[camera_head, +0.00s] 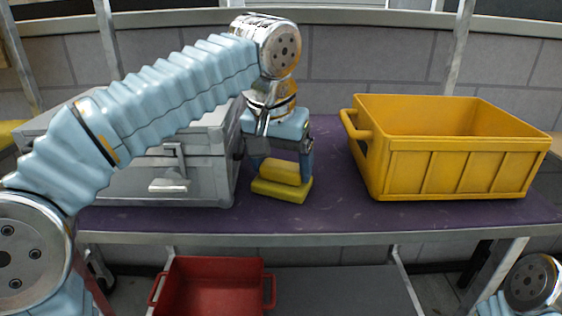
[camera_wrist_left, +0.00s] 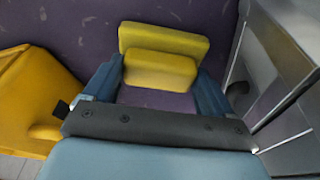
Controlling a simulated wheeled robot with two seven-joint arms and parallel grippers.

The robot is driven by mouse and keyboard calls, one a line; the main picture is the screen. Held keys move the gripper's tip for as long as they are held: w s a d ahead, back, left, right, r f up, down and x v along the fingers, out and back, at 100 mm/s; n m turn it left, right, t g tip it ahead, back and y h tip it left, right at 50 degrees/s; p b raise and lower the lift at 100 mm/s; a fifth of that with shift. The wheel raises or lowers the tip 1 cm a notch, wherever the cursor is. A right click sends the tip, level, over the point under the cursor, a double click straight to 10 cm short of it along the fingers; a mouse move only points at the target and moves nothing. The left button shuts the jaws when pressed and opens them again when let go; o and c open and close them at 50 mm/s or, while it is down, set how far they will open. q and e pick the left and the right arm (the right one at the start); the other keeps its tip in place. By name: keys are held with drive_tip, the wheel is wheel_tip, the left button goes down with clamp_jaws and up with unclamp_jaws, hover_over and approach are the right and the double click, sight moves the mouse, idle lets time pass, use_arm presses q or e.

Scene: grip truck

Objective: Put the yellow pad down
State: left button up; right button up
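The yellow pad (camera_head: 283,190) is a wide block with a narrower raised block on top. It is at the purple table top, between the grey case and the yellow crate. My left gripper (camera_head: 281,168) points down over it, with its fingers at the two ends of the raised block. In the left wrist view, the pad (camera_wrist_left: 160,70) spans the gap between the fingertips (camera_wrist_left: 160,68), which appear to press on its ends. The pad looks level and at or very near the table top; any small gap below is hard to see. My right gripper is out of view.
The purple table (camera_head: 330,215) has clear room around the pad's front. A grey case (camera_head: 205,185) stands close on the left, a yellow crate (camera_head: 450,170) on the right. A red bin (camera_head: 210,285) sits on the lower shelf (camera_head: 340,290). A grey wall is behind.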

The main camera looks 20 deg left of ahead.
sight(276, 189)
use_arm(q)
drive_tip(key=shift+o, duration=1)
drive_tip(key=p+v, duration=0.3)
drive_tip(key=v, duration=0.9)
drive_tip(key=shift+r, duration=0.15)
drive_tip(key=shift+s, duration=0.1)
